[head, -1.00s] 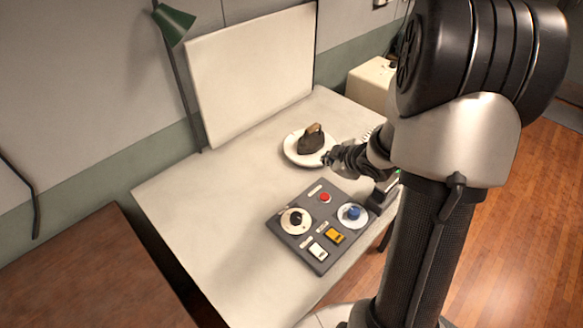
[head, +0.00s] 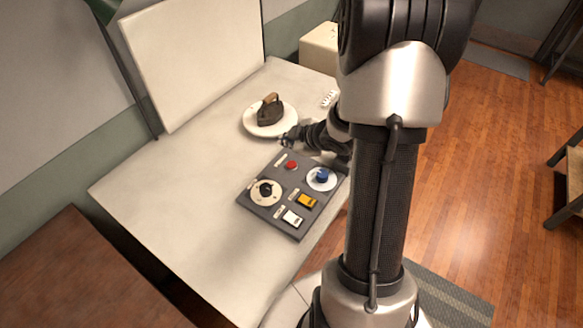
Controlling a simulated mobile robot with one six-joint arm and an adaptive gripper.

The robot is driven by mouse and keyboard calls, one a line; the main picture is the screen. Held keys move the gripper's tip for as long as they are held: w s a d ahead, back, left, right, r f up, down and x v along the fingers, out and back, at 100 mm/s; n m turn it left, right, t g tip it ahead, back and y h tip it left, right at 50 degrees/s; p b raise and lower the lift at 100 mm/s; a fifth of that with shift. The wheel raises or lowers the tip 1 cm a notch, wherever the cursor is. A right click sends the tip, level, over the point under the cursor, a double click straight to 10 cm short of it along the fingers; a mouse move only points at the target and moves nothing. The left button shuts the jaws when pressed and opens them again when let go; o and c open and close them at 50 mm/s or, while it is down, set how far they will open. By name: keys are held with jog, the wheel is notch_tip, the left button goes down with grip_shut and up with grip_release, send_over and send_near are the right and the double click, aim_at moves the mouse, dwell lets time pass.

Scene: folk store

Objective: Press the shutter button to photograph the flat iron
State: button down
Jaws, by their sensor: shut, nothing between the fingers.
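The flat iron (head: 270,112), dark with a brown handle, stands on a round white plate (head: 254,129) on the white table. A dark grey control panel (head: 289,229) lies nearer, with a red button (head: 292,165), a blue knob (head: 322,175) on a white dial, a black knob (head: 265,189) on a cream dial, an orange switch (head: 307,200) and a white switch (head: 293,217). Labels are too small to read. My gripper (head: 287,140) is shut and empty, between the plate and the panel, behind the red button. I cannot tell its height above the table.
A white backdrop board (head: 195,55) stands behind the plate. A cream box (head: 320,48) is at the back right. A brown table (head: 75,275) is at the lower left. The white table's left part (head: 165,190) is clear.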

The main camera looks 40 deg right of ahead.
aim_at(290, 166)
notch_tip(290, 166, down, 6)
jog(key=b, duration=0.4)
jog(key=shift+f+b, duration=0.1)
jog(key=shift+b, duration=0.3)
dwell(0.8)
jog(key=shift+f, duration=0.4)
jog(key=shift+f+b, duration=0.4)
jog(key=shift+b, duration=0.25)
dwell(0.3)
jog(key=shift+r, duration=0.1)
dwell(0.3)
jog(key=shift+r+p, duration=0.75)
jog(key=shift+p, duration=0.15)
notch_tip(290, 166, up, 5)
jog(key=p, duration=0.5)
dwell(0.5)
